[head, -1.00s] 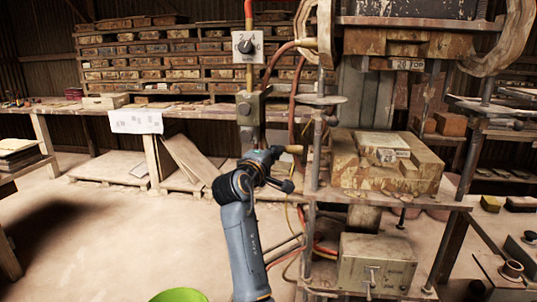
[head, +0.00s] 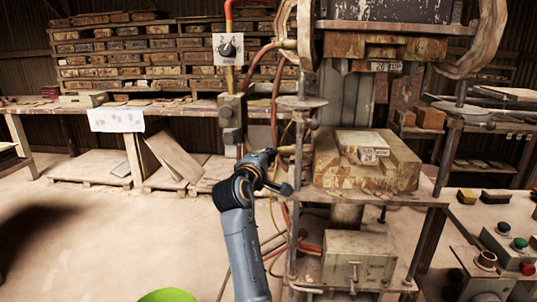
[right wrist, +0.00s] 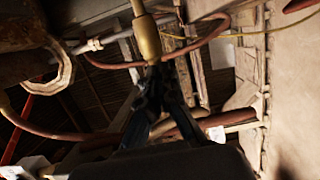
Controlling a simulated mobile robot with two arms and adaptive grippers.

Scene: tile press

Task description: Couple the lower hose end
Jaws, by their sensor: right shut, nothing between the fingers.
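My right gripper (head: 271,155) is at the left side of the press (head: 368,175), reached from below by my blue-grey arm. Its fingers are shut, with tips together in the right wrist view (right wrist: 155,72). A brass fitting (head: 287,149) lies right at the fingertips in the head view. It also shows just beyond them in the right wrist view (right wrist: 147,38); I cannot tell whether they touch. A red-brown hose (head: 276,92) hangs behind, and where its lower end joins is hidden. The upper hose fitting (head: 289,44) sits high on the press. My left gripper is not in view.
A grey box (head: 358,262) sits on the lower shelf. A control panel (head: 505,248) is at the right. A workbench (head: 70,103) runs behind; the floor at the left is clear.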

